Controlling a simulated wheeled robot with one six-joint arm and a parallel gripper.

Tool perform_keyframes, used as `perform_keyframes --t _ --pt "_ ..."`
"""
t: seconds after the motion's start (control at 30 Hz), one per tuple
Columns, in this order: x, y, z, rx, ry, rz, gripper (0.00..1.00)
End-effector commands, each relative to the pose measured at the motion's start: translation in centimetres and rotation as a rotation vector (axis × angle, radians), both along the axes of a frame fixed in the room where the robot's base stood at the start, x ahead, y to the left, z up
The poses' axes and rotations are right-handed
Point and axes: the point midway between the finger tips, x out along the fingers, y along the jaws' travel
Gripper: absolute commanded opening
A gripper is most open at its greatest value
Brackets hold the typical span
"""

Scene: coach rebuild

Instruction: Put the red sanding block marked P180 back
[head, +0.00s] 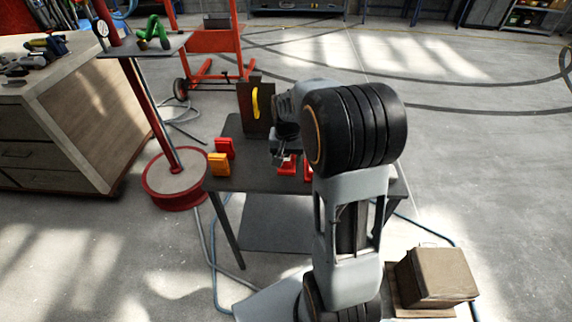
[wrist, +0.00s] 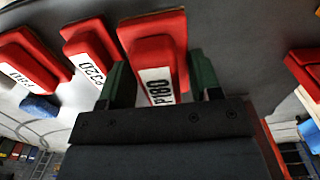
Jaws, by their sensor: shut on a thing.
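The red sanding block marked P180 (wrist: 158,45) is between the two dark green fingers of my gripper (wrist: 161,78) in the wrist view, with its white label facing the camera. My gripper is shut on it. In the head view my gripper (head: 283,158) is low over the dark table (head: 232,182), mostly hidden behind my arm. Red pieces (head: 287,168) show just below it there; I cannot tell which one is the held block. Whether the held block touches the table is unclear.
Two more labelled red blocks, one near (wrist: 88,48) and one farther left (wrist: 28,62), sit beside the held one. A red block (head: 225,147) and an orange block (head: 219,164) stand at the table's left. An upright board (head: 247,120) stands behind.

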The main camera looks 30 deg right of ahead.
Motion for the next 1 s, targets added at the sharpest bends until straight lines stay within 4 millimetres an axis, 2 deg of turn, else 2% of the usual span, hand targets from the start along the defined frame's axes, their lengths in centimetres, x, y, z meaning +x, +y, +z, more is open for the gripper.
perform_keyframes --t 0.17,0.43,0.73,0.77,1.0 --pt "0.5 0.0 -0.6 0.0 0.001 0.001 0.39" --pt "0.7 -0.1 -3.7 0.0 0.001 0.002 0.39" --pt "0.6 0.0 -3.9 0.0 0.0 0.002 0.39" --pt "0.6 0.0 -3.9 0.0 0.0 0.002 0.61" --pt "0.6 -0.1 -3.8 0.0 0.0 0.002 0.84"
